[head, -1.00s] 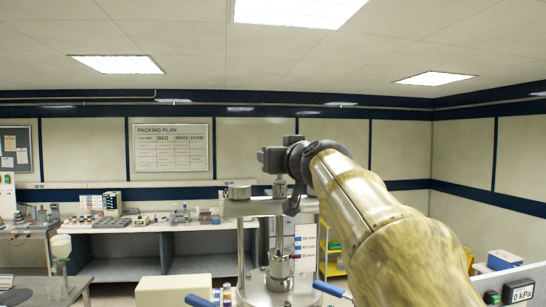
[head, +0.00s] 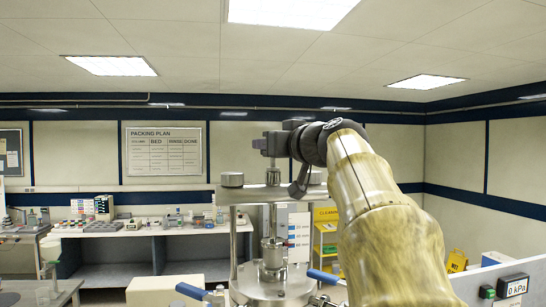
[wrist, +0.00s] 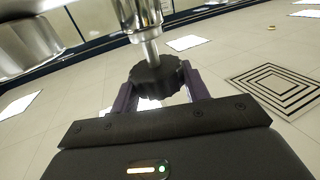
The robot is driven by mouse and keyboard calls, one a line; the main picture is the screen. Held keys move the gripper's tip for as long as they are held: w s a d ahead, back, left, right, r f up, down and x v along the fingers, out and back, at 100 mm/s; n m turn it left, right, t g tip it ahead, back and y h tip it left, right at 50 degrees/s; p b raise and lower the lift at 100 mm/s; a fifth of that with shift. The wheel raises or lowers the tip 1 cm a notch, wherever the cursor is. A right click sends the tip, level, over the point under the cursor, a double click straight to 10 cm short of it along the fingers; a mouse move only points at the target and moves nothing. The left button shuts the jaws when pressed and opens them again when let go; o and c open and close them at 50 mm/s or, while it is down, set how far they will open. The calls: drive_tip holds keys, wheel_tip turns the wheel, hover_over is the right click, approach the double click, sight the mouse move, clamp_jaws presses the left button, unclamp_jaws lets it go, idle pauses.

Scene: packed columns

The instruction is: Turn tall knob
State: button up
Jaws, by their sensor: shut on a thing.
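A black scalloped knob (wrist: 156,80) on a bright metal shaft (wrist: 151,50) sits between the purple fingers of my gripper (wrist: 157,88) in the wrist view. The fingers are shut on the knob's rim from both sides. In the head view my gripper (head: 272,145) is above the top plate of the metal column stand (head: 248,197), over a short metal shaft (head: 272,178). The knob itself is hidden there by the gripper.
A short metal cylinder (head: 232,180) stands on the plate's left. Blue-handled bars (head: 193,292) stick out lower down. A pressure display (head: 516,287) reads 0 kPa at right. A bench (head: 140,230) with bottles and racks runs along the back wall.

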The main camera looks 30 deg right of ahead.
drive_tip(key=n+y, duration=0.2)
drive_tip(key=y, duration=0.1)
drive_tip(key=shift+d+f+b, duration=0.1)
drive_tip(key=shift+d+b, duration=0.05)
drive_tip(key=shift+b, duration=0.25)
drive_tip(key=n+g+y+p, duration=0.1)
drive_tip(key=y, duration=0.1)
drive_tip(key=n+g+y, duration=0.1)
drive_tip(key=n+y, duration=0.1)
drive_tip(key=shift+r+y+p, duration=0.2)
drive_tip(key=shift+y+p, duration=0.15)
drive_tip(key=shift+y, duration=0.05)
drive_tip(key=n+g+y+p, duration=0.3)
drive_tip(key=y, duration=0.1)
drive_tip(key=shift+r+n+g, duration=0.15)
drive_tip(key=shift+n+g, duration=0.15)
drive_tip(key=shift+g, duration=0.1)
drive_tip(key=n+g+y+p, duration=0.2)
drive_tip(key=g+p, duration=0.1)
drive_tip(key=shift+n+y, duration=0.3)
drive_tip(key=shift+n+g+p, duration=0.3)
drive_tip(key=shift+g+p, duration=0.1)
drive_tip(key=shift+f+y, duration=0.25)
drive_tip(key=shift+y, duration=0.05)
drive_tip(key=o, duration=1)
